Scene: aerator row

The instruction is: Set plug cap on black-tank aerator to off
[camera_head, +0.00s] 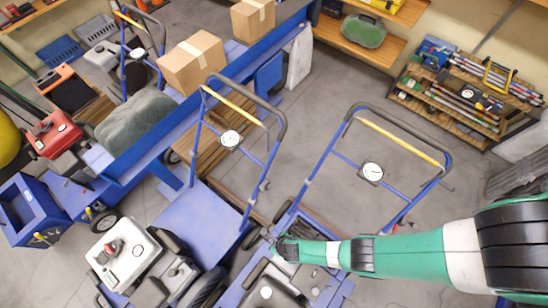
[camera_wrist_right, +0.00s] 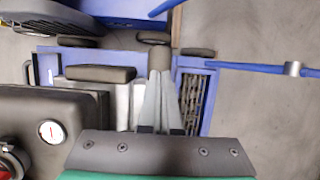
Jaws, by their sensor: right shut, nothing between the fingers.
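The black-tank aerator shows in the right wrist view with its dark tank (camera_wrist_right: 75,105) at the left. A round white gauge (camera_wrist_right: 52,132) is on the tank. A dark plug cap with a red ring (camera_wrist_right: 12,160) is cut off at the lower left edge; its setting cannot be read. In the head view the dark tank (camera_head: 285,289) is at the bottom centre. My right gripper (camera_head: 283,245) is over the aerator's far end; in the wrist view its fingers (camera_wrist_right: 160,62) are together, empty, and to the right of the tank and cap. My left gripper is not in view.
A white-tank aerator (camera_head: 122,252) stands at the left and a red one (camera_head: 53,133) farther up left. Blue push handles with yellow bars (camera_head: 400,139) rise beside the aerators. A wooden tool shelf (camera_head: 455,110) is at the upper right. Grey floor is clear between.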

